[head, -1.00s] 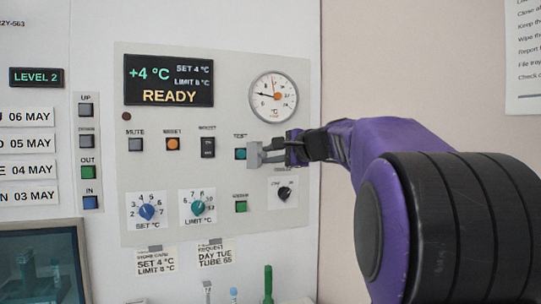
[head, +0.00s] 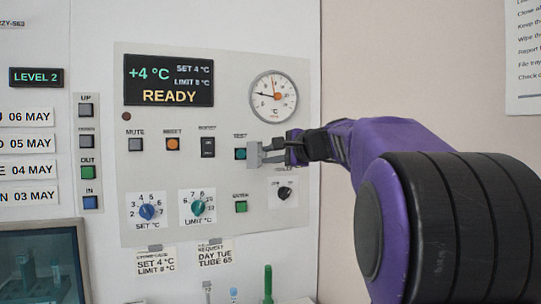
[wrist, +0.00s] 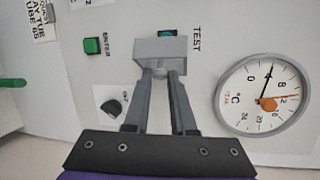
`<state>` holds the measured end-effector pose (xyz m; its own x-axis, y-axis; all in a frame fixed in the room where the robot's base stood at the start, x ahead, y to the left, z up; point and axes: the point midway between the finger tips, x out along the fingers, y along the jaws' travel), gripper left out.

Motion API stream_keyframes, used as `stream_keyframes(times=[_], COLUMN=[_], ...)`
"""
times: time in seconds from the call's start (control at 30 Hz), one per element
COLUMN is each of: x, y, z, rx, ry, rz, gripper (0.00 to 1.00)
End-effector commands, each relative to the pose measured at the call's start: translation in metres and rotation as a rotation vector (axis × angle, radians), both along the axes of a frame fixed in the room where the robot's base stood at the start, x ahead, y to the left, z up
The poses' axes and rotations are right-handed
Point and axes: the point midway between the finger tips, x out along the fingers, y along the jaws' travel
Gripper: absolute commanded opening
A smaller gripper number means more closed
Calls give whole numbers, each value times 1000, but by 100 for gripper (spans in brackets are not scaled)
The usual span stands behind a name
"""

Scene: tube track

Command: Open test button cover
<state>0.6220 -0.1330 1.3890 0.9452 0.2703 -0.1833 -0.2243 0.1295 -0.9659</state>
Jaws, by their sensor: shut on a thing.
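The teal TEST button (head: 240,154) is on the control panel, below the round dial. In the wrist view part of the button (wrist: 168,33) shows past a grey block-like piece (wrist: 160,50), which appears to be the test button cover. My gripper (wrist: 163,73) is shut, with its fingertips together on this grey piece. In the head view my gripper (head: 270,153) reaches in from the right, just right of the button. The grey piece partly hides the button in the wrist view, and its hinge cannot be made out.
The dial gauge (head: 274,96) sits above my gripper. A small black knob (head: 285,191) and the green ENTER button (head: 241,207) are below. The READY display (head: 169,81) is at upper left. A green rod (head: 268,283) stands below the panel.

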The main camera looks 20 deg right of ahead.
Motion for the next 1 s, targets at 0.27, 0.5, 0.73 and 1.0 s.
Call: stream_keyframes(times=[0.27, 0.5, 0.73, 1.0], x=[3, 8, 9, 9], y=[-6, -19, -24, -23], z=[0, 3, 1, 0], rx=[4, 2, 2, 0], ry=[4, 4, 0, -1], rz=[48, 204, 276, 279], gripper=[0, 0, 0, 0])
